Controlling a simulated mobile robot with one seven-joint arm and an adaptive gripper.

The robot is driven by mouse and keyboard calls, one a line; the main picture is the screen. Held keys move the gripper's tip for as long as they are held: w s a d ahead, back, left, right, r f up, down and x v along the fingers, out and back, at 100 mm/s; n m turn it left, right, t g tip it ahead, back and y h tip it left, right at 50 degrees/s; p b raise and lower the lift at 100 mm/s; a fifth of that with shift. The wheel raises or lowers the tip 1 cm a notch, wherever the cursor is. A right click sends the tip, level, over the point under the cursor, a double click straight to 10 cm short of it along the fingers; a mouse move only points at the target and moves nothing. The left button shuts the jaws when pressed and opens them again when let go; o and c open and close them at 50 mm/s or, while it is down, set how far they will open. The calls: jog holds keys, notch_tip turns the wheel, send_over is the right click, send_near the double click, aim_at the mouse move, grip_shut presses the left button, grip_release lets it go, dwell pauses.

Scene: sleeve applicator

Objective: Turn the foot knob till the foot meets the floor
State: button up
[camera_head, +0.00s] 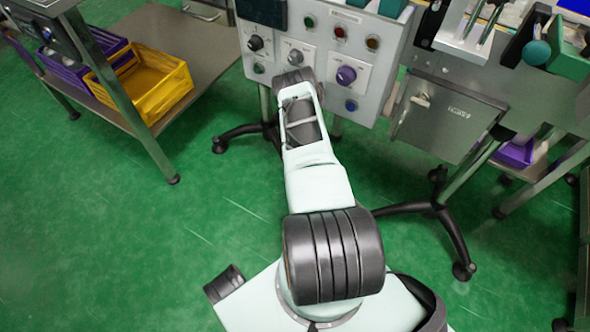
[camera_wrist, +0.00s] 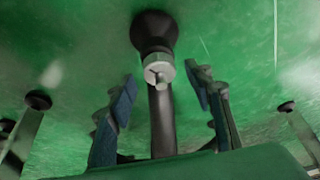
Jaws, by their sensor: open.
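In the wrist view, a pale silver knob (camera_wrist: 159,71) with a dark notch and a small stub on its face sits near the middle. A dark, flared foot (camera_wrist: 153,32) shows just above it in the picture, and a dark post (camera_wrist: 162,125) runs below it. I cannot tell whether the foot touches the green floor (camera_wrist: 75,65). My gripper (camera_wrist: 164,80) is open. Its two blue-padded fingers stand left and right of the knob, with visible gaps on both sides. In the head view my gripper is hidden beyond my arm.
A control panel (camera_head: 322,55) with several knobs and buttons stands beyond my arm. A grey box (camera_head: 448,118) hangs to its right, above a dark splayed leg (camera_head: 452,237). A bench at left carries a yellow crate (camera_head: 152,85). Open green floor (camera_head: 120,240) lies at left.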

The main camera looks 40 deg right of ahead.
jog(key=shift+w+f, duration=0.2)
jog(key=shift+f, duration=0.4)
jog(key=c, duration=1.2)
